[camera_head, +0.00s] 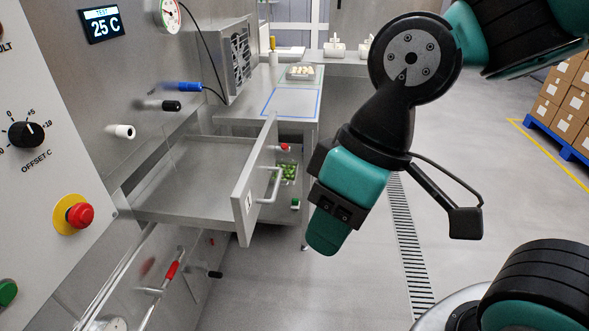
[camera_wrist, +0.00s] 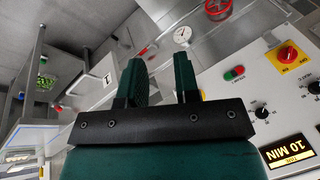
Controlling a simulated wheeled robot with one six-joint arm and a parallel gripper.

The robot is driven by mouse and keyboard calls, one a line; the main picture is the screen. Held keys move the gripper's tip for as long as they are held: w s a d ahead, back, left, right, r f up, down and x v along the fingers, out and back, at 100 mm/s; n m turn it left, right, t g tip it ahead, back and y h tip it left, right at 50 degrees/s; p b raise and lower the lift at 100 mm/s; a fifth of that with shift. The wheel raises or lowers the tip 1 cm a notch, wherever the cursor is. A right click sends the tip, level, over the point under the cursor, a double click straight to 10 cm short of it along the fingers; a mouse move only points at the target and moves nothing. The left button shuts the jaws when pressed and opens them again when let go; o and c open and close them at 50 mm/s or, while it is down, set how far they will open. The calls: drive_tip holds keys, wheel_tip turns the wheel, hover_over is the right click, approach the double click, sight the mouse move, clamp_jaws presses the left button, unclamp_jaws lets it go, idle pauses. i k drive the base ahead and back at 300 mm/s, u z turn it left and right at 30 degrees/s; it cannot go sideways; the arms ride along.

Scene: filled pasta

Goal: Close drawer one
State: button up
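Drawer one (camera_head: 190,175) is pulled out of the steel machine on the left, with its empty tray showing. Its front panel (camera_head: 250,190) carries a label "1" and a bar handle (camera_head: 272,187). My gripper (camera_head: 326,240) hangs to the right of the drawer front, apart from it, pointing downward. In the wrist view my gripper (camera_wrist: 156,68) shows two green fingers with a gap between them and nothing held. The drawer's labelled front (camera_wrist: 106,78) lies beyond and left of the fingers there.
A lower panel with a red-gripped handle (camera_head: 170,272) sits below the drawer. A red stop button (camera_head: 79,215) and knobs line the machine front. A steel table (camera_head: 290,104) stands behind. Boxes on a pallet (camera_head: 565,105) are far right. The floor right of the drawer is clear.

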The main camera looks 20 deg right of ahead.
sight(218, 183)
drive_tip(key=u, duration=0.05)
drive_tip(key=k, duration=0.6)
drive_tip(key=z, duration=0.6)
drive_tip(key=i, duration=1.1)
drive_tip(key=u, duration=0.75)
